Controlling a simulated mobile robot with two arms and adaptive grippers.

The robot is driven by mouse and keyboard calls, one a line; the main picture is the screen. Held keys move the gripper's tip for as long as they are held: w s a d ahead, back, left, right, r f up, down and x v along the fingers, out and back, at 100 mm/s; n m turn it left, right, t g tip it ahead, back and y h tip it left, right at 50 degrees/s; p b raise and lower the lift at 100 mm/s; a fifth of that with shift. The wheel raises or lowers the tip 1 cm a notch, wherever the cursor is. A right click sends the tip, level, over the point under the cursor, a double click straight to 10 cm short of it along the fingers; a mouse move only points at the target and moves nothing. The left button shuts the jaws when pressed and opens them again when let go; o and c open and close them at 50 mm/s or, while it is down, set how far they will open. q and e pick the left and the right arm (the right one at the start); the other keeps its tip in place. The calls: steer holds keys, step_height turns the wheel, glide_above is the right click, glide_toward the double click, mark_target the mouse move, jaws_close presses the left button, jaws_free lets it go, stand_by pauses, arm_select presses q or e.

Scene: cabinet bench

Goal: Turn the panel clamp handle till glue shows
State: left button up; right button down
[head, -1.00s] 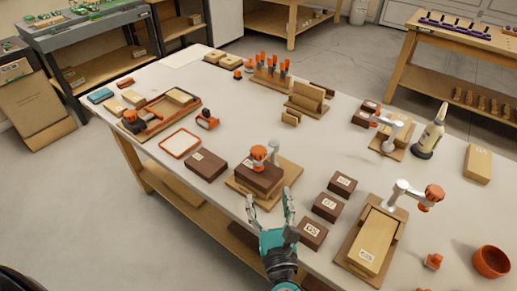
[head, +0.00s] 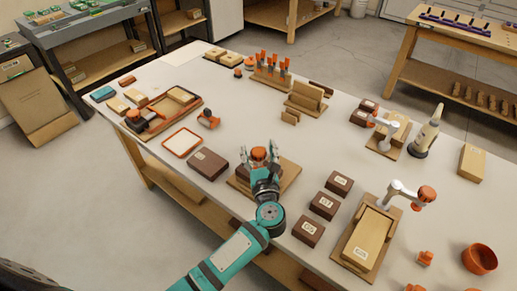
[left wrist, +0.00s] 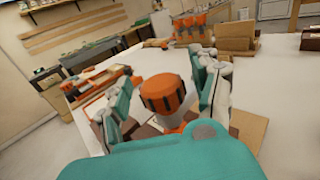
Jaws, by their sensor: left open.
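The clamp in the middle of the bench has an orange handle (head: 259,154), which also shows large in the left wrist view (left wrist: 163,94). My left gripper (head: 257,150) is open, with one finger on each side of this handle. Whether the fingers touch it I cannot tell. The clamp's wooden base (head: 287,178) shows beside my gripper; the dark panel on it is mostly hidden. No glue is visible there. Two more clamps with orange handles stand at the front right (head: 427,195) and back right (head: 378,118). My right gripper is not in view.
Dark blocks (head: 324,205) lie right of the middle clamp, and another (head: 207,164) lies left. A glue bottle (head: 427,132) stands at the right, an orange bowl (head: 480,258) at the front right. The bench top behind the clamp is fairly clear.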

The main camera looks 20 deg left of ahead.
arm_select(q)
steer(key=c, duration=1.2)
steer(key=shift+c, duration=0.2)
steer(key=shift+a+m+h, duration=0.1)
steer(key=shift+m+h, duration=0.3)
steer(key=shift+h, duration=0.2)
